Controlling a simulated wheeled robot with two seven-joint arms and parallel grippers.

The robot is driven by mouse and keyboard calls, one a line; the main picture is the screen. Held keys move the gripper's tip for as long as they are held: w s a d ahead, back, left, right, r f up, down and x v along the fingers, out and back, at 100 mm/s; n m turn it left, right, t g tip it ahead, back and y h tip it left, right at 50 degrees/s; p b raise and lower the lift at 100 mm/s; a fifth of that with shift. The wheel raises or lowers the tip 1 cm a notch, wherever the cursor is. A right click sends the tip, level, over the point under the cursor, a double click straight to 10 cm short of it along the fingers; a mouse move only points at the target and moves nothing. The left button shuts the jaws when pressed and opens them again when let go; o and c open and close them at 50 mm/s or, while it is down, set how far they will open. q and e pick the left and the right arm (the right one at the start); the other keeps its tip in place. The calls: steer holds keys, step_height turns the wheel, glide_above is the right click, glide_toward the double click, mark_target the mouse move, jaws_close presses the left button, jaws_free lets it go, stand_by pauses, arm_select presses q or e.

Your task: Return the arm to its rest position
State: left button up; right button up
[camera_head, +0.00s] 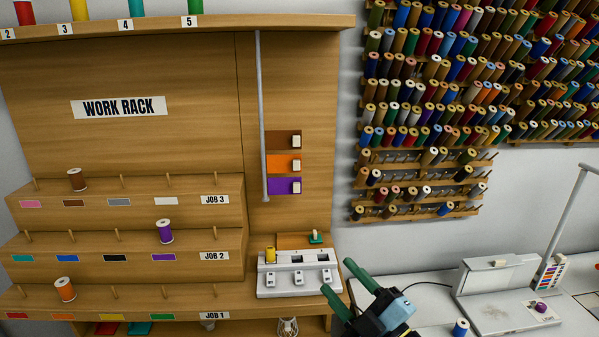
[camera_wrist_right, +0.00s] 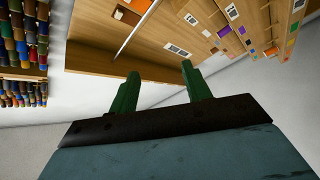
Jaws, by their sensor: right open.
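My right gripper (camera_head: 340,278) is in the lower middle of the head view, just in front of the right end of the wooden work rack (camera_head: 190,60). Its two green fingers are apart with nothing between them. The fingers also show open and empty in the right wrist view (camera_wrist_right: 160,88), with the rack beyond them. My left gripper does not show in either view.
A grey switch box (camera_head: 275,291) with a yellow spool stands close left of the gripper. Brown, purple and orange spools stand on the rack's steps. A white machine (camera_head: 500,310) and a blue spool (camera_head: 461,327) are at the right. Thread racks (camera_head: 430,155) hang behind.

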steer(key=s+d+f+m+g+h, duration=0.2)
steer(key=s+d+f+m+h, duration=0.3)
steer(key=d+f+m+h, duration=0.7)
steer(key=s+d+f+m+g, duration=0.15)
steer(key=s+f+g, duration=0.35)
steer(key=s, duration=0.5)
steer(key=s+d+f+m+g, duration=0.1)
steer(key=s+f+m+g, duration=0.2)
steer(key=s+g, duration=0.5)
steer(key=s+f+b, duration=0.2)
steer(key=f, duration=1.2)
steer(key=s+f+b, duration=0.2)
steer(key=f, duration=1.3)
steer(key=s+d+f+b, duration=0.2)
steer(key=s+f+b, duration=0.1)
steer(key=s+f, duration=1.3)
step_height(320, 180, down, 2)
steer(key=shift+s+d+f+n+g, duration=0.1)
steer(key=shift+s+d+n+g, duration=0.1)
steer(key=shift+d+n+g, duration=0.2)
